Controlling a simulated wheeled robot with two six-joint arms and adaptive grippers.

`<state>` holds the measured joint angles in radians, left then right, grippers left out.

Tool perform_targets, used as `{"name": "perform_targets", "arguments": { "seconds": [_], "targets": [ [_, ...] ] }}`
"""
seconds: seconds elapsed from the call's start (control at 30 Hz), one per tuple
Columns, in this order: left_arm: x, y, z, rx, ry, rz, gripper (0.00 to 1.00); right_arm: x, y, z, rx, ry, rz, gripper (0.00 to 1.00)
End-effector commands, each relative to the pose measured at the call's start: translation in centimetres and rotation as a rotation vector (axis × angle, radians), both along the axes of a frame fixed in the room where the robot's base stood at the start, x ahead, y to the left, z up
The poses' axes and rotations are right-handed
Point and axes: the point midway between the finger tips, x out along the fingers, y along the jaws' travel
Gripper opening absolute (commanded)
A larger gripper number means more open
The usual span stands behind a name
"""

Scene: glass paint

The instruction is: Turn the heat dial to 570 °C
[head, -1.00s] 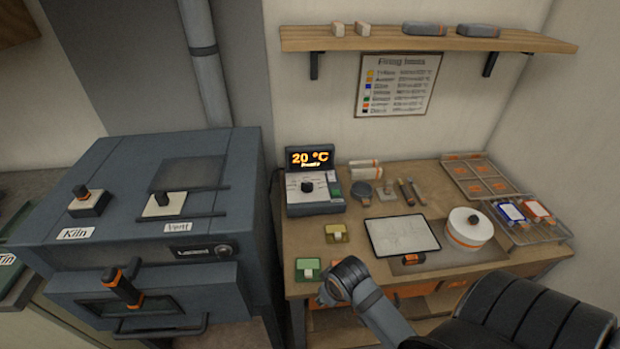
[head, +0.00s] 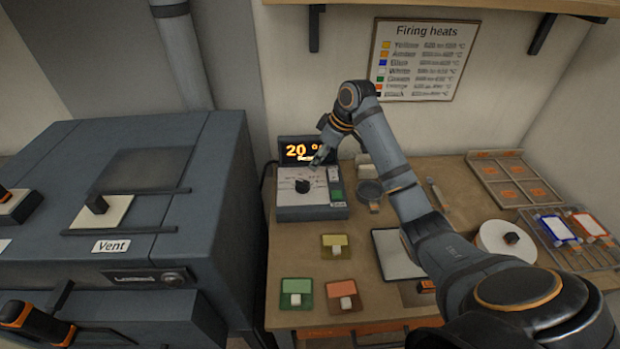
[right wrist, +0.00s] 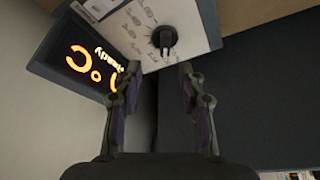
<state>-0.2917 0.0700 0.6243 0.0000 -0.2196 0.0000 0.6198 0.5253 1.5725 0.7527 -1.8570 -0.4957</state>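The kiln controller (head: 312,205) stands at the left back of the worktable. Its display (head: 298,151) reads 20 in orange, with the rest partly covered by my right gripper. The black heat dial (head: 303,186) is on its sloped face; it also shows in the right wrist view (right wrist: 164,38). My right gripper (head: 318,162) hovers above the controller, just behind the dial. In the right wrist view its two fingers (right wrist: 159,78) are apart with nothing between them, and the dial lies beyond the tips. The left gripper is not in view.
The green button (head: 337,194) sits right of the dial. Yellow (head: 335,245), green (head: 296,293) and orange (head: 344,294) blocks lie in front of the controller. The kiln (head: 150,200) stands left. A Firing heats chart (head: 423,60) hangs behind my arm.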

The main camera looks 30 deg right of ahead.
Motion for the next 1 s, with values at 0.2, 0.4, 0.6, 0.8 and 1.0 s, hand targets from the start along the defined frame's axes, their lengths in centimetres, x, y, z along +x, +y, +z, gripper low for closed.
{"name": "perform_targets", "arguments": {
  "seconds": [0.2, 0.4, 0.6, 0.8, 1.0],
  "targets": [
    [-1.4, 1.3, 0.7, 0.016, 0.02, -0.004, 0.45, 0.5, 0.5, -1.4, 0.002, 0.002, 0.001, 0.4],
    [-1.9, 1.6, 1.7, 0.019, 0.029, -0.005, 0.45, 1.8, 1.5, -5.3, 0.004, 0.001, 0.001, 0.4],
    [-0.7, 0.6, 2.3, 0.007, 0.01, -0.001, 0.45, 2.9, 2.2, -8.5, 0.002, 0.0, -0.001, 0.4],
    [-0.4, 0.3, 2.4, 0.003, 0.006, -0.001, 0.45, 3.2, 2.4, -9.6, -0.001, -0.002, 0.0, 0.4],
    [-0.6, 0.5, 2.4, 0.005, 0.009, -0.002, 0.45, 3.2, 2.4, -9.7, -0.001, -0.002, -0.001, 0.4]
  ]
}}
